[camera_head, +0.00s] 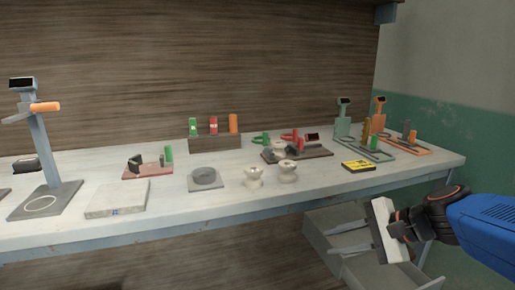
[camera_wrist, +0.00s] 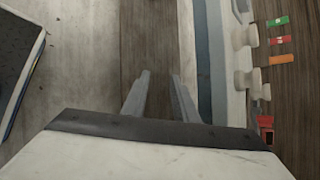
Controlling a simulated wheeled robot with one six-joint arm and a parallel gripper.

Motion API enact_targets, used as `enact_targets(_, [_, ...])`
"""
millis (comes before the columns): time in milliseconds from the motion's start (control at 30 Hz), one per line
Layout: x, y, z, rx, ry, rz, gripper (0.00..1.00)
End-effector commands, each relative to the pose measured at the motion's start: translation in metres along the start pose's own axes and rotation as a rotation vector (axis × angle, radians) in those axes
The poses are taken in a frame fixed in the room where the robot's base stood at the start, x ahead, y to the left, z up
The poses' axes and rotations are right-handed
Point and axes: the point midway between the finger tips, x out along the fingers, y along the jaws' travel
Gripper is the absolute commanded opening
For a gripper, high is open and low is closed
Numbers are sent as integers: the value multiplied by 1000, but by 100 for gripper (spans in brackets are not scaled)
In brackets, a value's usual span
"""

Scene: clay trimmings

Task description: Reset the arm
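My gripper (camera_head: 331,239) is at the lower right of the head view, beside and below the front edge of the workbench (camera_head: 240,205). My blue arm reaches in from the right edge, and the white gripper body points left. In the wrist view my gripper's two grey fingers (camera_wrist: 160,80) stand apart with nothing between them. Only brown wood shows in the gap. The fingers touch no object that I can make out.
A grey open drawer or box (camera_head: 353,268) lies behind and below my gripper. On the bench stand two pale spool-like pieces (camera_head: 288,171), a yellow box (camera_head: 358,166), a grey ring plate (camera_head: 205,179) and a tall stand (camera_head: 42,150). Several coloured cylinders stand farther back.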

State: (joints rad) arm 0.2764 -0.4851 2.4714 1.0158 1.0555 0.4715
Motion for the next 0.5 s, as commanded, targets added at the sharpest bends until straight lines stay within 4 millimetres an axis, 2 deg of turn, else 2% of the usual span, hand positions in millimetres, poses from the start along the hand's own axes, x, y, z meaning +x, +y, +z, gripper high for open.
enact_targets(100, [-5, 40, 7, -250, 63, 132, 26])
enact_targets(300, [-26, 96, -3, -676, 168, 356, 26])
enact_targets(500, [-57, 126, -23, -1066, 262, 558, 26])
